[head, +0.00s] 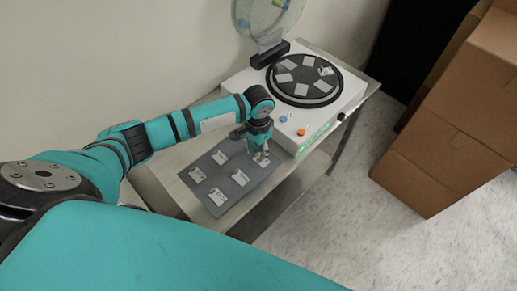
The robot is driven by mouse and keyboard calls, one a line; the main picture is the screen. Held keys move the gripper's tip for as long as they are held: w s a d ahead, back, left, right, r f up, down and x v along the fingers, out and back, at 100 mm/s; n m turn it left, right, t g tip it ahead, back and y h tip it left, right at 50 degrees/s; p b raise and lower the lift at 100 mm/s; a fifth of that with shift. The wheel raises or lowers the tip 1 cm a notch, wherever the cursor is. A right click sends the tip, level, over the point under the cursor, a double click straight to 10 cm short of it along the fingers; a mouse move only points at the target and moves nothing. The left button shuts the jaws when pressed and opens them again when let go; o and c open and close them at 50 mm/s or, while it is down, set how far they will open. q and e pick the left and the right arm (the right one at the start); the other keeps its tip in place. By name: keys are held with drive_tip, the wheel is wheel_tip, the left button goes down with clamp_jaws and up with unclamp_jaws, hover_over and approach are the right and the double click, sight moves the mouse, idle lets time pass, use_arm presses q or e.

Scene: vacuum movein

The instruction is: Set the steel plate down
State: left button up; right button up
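Several small pale steel plates, one of them at the tray's left edge (197,174), lie on a dark grey tray (228,186) on the table. My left gripper (262,154) points down over the tray's far right corner. A small pale plate (262,160) shows right at its fingertips; I cannot tell whether the fingers hold it or whether it rests on the tray. The finger gap is too small to make out. My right gripper is not in view.
A white machine (275,110) stands behind the tray, with a black round disc (304,98) carrying several pale squares. Its clear round lid (262,18) is raised. Cardboard boxes (430,165) stand at the right; speckled floor lies between.

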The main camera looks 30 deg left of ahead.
sight(258, 151)
use_arm(q)
wheel_tip(258, 151, up, 12)
drive_tip(key=shift+b, duration=0.4)
idle(0.6)
idle(0.7)
